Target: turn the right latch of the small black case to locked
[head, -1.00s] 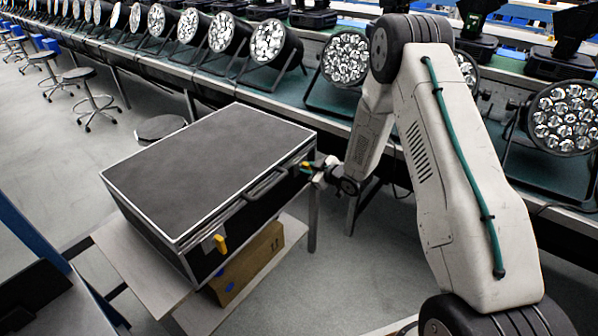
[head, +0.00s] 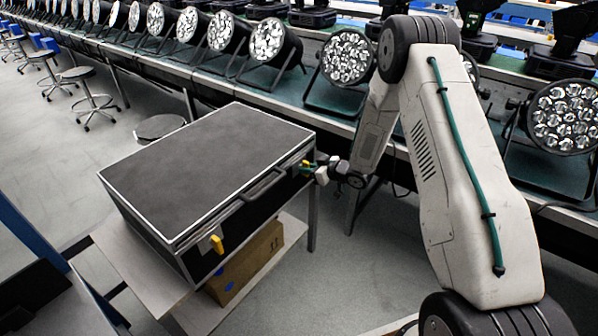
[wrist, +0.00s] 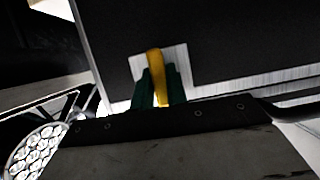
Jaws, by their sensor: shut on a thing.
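The small black case (head: 205,165) with pale metal edges lies on a light table. Its handle (head: 265,185) is on the front side. The left latch, a yellow lever (head: 217,244), stands near upright on its plate. The right latch's yellow lever (wrist: 157,75) shows in the wrist view against a pale plate, pointing nearly along the gripper. My gripper (head: 312,168) is at the right end of the case's front. In the wrist view its green fingers (wrist: 158,88) are closed on both sides of the yellow lever. The lever's lower part is hidden between and behind them.
A cardboard box (head: 245,265) sits beneath the case. A long bench (head: 330,115) with several par cans (head: 348,57) runs behind the case and my arm. Stools (head: 90,95) stand at the left. Grey floor (head: 330,275) is clear in front of the case.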

